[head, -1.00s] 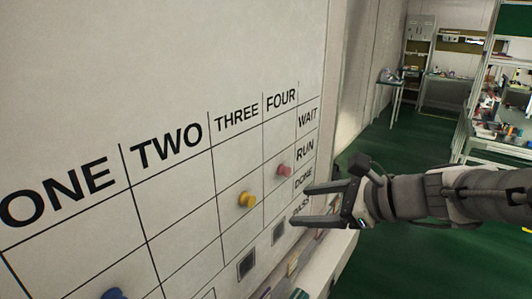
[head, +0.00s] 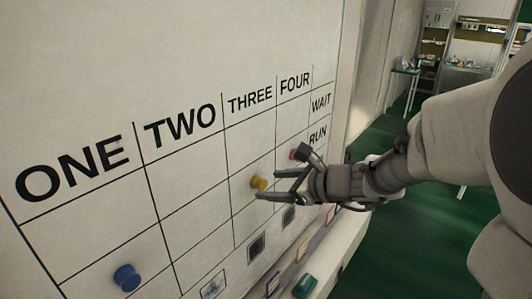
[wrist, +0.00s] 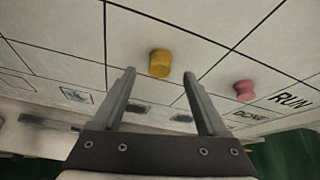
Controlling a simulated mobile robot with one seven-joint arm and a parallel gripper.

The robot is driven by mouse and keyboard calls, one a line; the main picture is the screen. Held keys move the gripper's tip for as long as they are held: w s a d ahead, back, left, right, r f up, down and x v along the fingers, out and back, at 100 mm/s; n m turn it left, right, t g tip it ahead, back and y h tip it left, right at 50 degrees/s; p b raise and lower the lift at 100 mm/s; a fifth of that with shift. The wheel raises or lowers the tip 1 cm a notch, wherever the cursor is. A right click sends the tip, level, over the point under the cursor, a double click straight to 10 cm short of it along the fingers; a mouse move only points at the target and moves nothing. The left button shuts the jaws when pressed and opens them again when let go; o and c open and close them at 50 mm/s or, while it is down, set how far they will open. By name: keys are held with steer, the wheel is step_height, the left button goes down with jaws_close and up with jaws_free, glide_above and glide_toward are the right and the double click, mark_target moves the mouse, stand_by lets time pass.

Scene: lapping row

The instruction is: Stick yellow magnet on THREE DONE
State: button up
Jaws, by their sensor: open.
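The yellow magnet (head: 258,183) is stuck on the whiteboard in the THREE column, and looks to be in the RUN row. My gripper (head: 268,186) is open and empty, its fingertips close to the magnet from the right. In the wrist view the yellow magnet (wrist: 159,64) lies centred between the fingertips (wrist: 160,73), just past them. I cannot tell whether the fingers reach around it. The DONE label (wrist: 250,117) shows in the wrist view; in the head view my gripper hides it. The THREE DONE cell (wrist: 155,90) shows between the fingers, below the magnet.
A pink magnet (head: 300,152) is in the FOUR column, close to my gripper. A blue magnet (head: 127,278) is in the ONE column. Dark square pictures (head: 257,246) run along the lower board. A ledge with small items, including a green one (head: 305,286), lies below.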

mark_target(264, 185)
steer(key=shift+x, duration=1.6)
jaws_close()
steer(key=shift+d, duration=0.15)
steer(key=shift+s+d, duration=0.85)
steer(key=shift+d, duration=0.15)
steer(key=shift+s+d, duration=0.1)
steer(key=shift+s+d+r, duration=0.1)
steer(key=shift+s+d, duration=0.85)
steer(key=shift+d, duration=0.2)
steer(key=shift+s+d, duration=0.9)
steer(key=shift+d, duration=0.3)
